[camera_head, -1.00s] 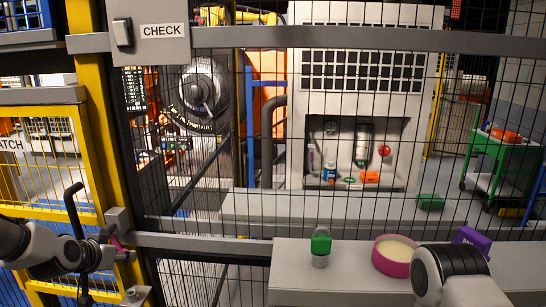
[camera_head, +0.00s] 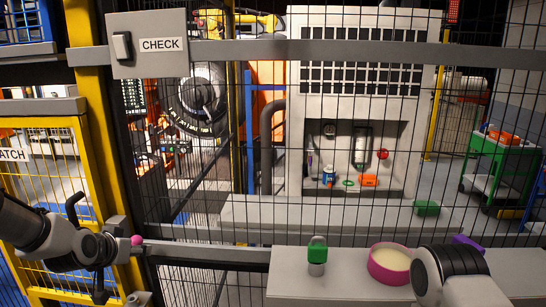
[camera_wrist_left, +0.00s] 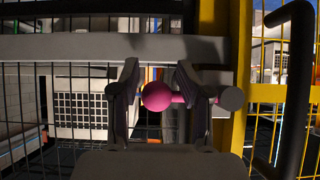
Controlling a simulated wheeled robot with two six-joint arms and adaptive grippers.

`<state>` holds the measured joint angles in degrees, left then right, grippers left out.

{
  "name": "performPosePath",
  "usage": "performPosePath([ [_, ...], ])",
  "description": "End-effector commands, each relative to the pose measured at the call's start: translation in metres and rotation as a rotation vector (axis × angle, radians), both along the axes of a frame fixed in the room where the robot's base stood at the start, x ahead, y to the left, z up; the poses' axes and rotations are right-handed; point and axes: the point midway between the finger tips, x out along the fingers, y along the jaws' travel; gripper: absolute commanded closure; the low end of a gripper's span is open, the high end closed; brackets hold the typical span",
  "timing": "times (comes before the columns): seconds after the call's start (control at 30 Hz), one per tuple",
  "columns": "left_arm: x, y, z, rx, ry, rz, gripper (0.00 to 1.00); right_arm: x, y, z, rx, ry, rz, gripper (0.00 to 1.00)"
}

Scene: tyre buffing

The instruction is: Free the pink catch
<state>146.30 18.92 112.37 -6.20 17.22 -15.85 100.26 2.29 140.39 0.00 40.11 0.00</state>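The pink catch (camera_head: 137,240) shows as a round pink knob at the gate post on the left of the head view. In the left wrist view, the knob (camera_wrist_left: 157,96) lies between my two fingers, and its short pink stem points right, across the right finger. My left gripper (camera_wrist_left: 157,75) has its fingers apart, one on each side of the knob; firm contact is not visible. In the head view, my left gripper (camera_head: 118,252) is just left of the knob. My right arm shows at the lower right, but its gripper is out of view.
A dark bent handle (camera_head: 73,205) stands on the yellow gate (camera_head: 95,165). A mesh fence with a grey rail (camera_head: 210,252) spans the front. A CHECK switch box (camera_head: 148,45) hangs above.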

Motion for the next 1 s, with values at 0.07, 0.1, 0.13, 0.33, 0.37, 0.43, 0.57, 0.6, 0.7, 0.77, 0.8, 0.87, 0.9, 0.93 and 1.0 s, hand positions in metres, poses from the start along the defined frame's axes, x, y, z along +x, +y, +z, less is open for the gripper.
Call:
performPosePath([
  [0.07,0.001,0.001,0.001,0.0,-0.003,0.001,0.5,0.0,0.0,0.0,0.0,0.0,0.0,0.6],
  [0.1,0.001,0.001,0.0,0.0,-0.002,0.001,0.5,0.0,0.0,0.0,0.0,0.0,0.0,0.6],
  [0.13,0.0,0.0,0.0,-0.001,-0.001,0.001,0.5,0.0,0.0,0.0,0.0,0.0,0.0,0.6],
  [0.33,-0.001,0.0,-0.002,-0.002,0.004,0.0,0.5,0.0,0.0,0.0,0.0,0.0,0.0,0.6],
  [0.37,-0.002,0.0,0.0,-0.002,0.004,0.0,0.5,0.0,0.0,0.002,0.0,0.0,0.0,0.6],
  [0.43,-0.006,0.0,0.006,-0.003,0.006,0.0,0.5,0.0,0.0,0.009,0.0,0.0,0.0,0.6],
  [0.57,-0.021,0.002,0.019,-0.005,0.007,0.001,0.5,0.0,0.0,0.028,0.0,0.0,0.0,0.6],
  [0.6,-0.026,0.002,0.023,-0.005,0.007,0.001,0.5,0.0,0.0,0.033,0.0,-0.001,0.0,0.6],
  [0.7,-0.037,0.003,0.032,-0.005,0.007,0.001,0.5,0.0,0.0,0.047,0.0,0.0,0.0,0.6],
  [0.77,-0.043,0.003,0.035,-0.005,0.008,0.001,0.5,0.0,0.0,0.053,0.0,-0.001,0.0,0.6],
  [0.8,-0.046,0.003,0.036,-0.005,0.008,0.001,0.5,0.0,0.0,0.055,0.0,-0.001,0.0,0.6],
  [0.87,-0.049,0.004,0.036,-0.004,0.008,0.001,0.5,0.0,0.0,0.056,0.0,0.0,0.0,0.6],
  [0.9,-0.049,0.004,0.035,-0.003,0.008,0.0,0.5,0.0,0.0,0.055,0.0,0.0,0.0,0.6],
  [0.93,-0.049,0.004,0.034,-0.002,0.008,0.001,0.5,0.0,0.0,0.054,0.0,0.0,0.0,0.6],
  [1.0,-0.049,0.004,0.033,-0.002,0.008,0.0,0.5,0.0,0.0,0.053,0.0,0.0,0.0,0.6],
])
